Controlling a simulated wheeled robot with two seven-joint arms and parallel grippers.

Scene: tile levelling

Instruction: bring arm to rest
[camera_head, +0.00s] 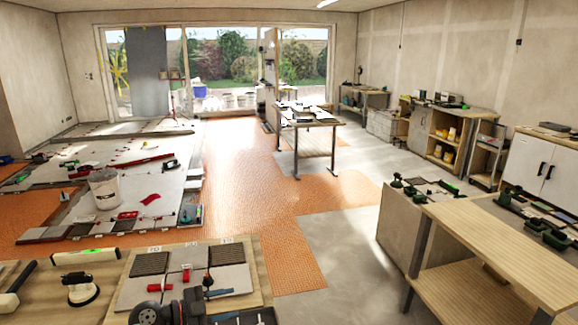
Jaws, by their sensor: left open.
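My left gripper (194,304) shows at the bottom edge, dark and partly cut off by the frame. It is open and hangs low over the near workbench (262,283), in front of the grey sample tiles. I cannot make out anything between its fingers. My right gripper is not in view.
On the near bench lie grey tiles (232,279), a suction lifter (82,289) and a green-and-white level (86,256). A white bucket (105,190) stands on the tiled floor beyond. A wooden table (500,243) stands at right. Orange matting (245,185) lies clear between.

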